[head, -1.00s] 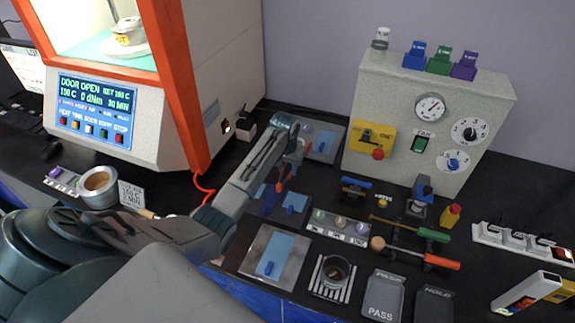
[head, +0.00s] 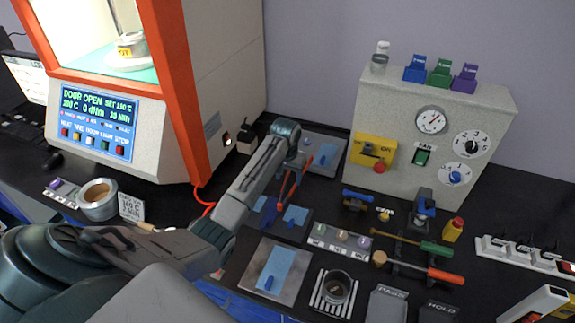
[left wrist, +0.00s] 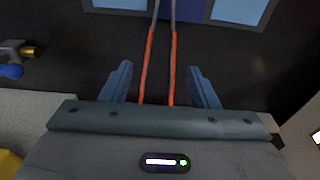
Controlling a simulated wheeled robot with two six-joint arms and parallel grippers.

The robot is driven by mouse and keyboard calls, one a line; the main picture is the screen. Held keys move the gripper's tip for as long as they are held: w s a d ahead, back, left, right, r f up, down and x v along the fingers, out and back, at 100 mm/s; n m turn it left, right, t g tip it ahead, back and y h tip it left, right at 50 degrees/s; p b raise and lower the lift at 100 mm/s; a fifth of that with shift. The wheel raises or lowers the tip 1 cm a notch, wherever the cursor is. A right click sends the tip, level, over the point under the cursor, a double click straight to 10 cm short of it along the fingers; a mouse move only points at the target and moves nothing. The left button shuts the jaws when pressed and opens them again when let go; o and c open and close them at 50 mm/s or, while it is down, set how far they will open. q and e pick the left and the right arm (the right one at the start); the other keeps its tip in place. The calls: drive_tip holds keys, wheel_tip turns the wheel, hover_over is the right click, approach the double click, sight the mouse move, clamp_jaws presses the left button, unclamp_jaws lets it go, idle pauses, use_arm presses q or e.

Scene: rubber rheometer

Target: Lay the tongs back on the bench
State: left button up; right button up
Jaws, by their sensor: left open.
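The tongs (head: 289,187) have red-orange handles and grey metal arms. In the left wrist view the tongs (left wrist: 160,55) run between my left gripper's two blue-grey fingers, with dark gaps on both sides. My left gripper (left wrist: 161,78) is open around the handles and does not clamp them. In the head view my left gripper (head: 296,160) is partly hidden by its own wrist, above the black bench (head: 330,190) left of the control box. The tongs appear to be at the bench, but I cannot tell whether they lie fully on it. My right gripper is not in view.
The control box (head: 400,120) stands right of the gripper, the open-door rheometer (head: 190,90) left. A grey plate with a blue sheet (head: 325,150) lies behind. Sample trays (head: 340,242), a tool rack (head: 410,262) and a metal cup (head: 336,285) crowd the front.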

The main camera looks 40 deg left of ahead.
use_arm(q)
wheel_tip(320, 180, up, 9)
drive_tip(key=b, duration=0.2)
drive_tip(key=shift+s+r, duration=0.2)
drive_tip(key=shift+s, duration=0.25)
drive_tip(key=shift+d, duration=0.1)
